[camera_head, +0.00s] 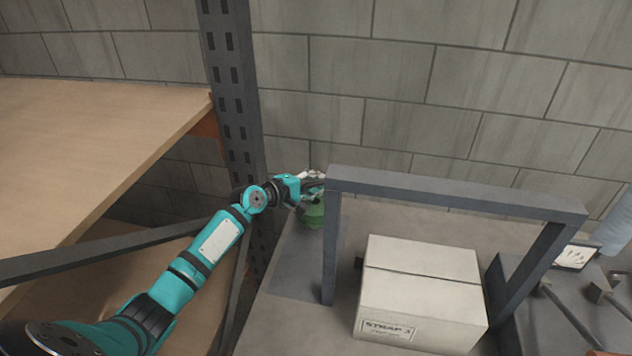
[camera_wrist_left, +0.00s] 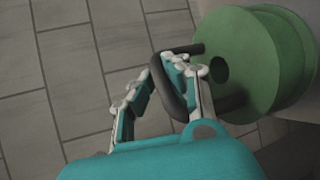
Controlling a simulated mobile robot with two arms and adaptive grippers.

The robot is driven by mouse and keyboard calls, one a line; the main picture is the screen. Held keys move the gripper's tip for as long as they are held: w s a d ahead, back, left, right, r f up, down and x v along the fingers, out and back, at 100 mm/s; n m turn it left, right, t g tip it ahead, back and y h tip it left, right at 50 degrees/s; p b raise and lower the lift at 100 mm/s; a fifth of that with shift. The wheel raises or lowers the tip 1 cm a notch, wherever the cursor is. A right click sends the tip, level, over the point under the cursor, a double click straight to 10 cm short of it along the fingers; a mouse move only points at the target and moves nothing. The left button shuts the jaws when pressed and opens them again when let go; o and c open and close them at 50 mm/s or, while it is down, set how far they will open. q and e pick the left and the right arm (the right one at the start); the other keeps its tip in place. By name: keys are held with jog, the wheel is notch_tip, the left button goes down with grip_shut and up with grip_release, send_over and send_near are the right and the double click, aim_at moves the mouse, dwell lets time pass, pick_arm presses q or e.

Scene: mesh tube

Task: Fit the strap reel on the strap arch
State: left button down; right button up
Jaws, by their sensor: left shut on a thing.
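The strap reel (camera_head: 312,212) is green with two round flanges. In the head view it is at the table's back left, partly hidden by my left gripper (camera_head: 314,182) and the arch. In the left wrist view the reel (camera_wrist_left: 240,62) shows at the right, its flat side with a central hole facing my fingers. A dark handle (camera_wrist_left: 172,88) stands out from that side, and my left gripper (camera_wrist_left: 163,92) is shut on it. The dark grey strap arch (camera_head: 450,193) stands just right of the reel. I cannot tell if the reel touches the table. My right gripper is out of view.
A white carton (camera_head: 420,290) marked STRAP 3 sits under the arch on the grey table (camera_head: 285,317). A rack post (camera_head: 232,90) and wooden shelf (camera_head: 90,150) stand at left. A block wall (camera_head: 450,80) is behind. A small panel (camera_head: 575,257) is at right.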

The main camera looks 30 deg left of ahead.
aim_at(319, 197)
pick_arm(q)
jog(key=shift+f+b, duration=0.65)
jog(key=shift+f, duration=0.1)
dwell(0.7)
jog(key=shift+f+b, duration=1.8)
jog(key=shift+f, duration=0.4)
dwell(1.5)
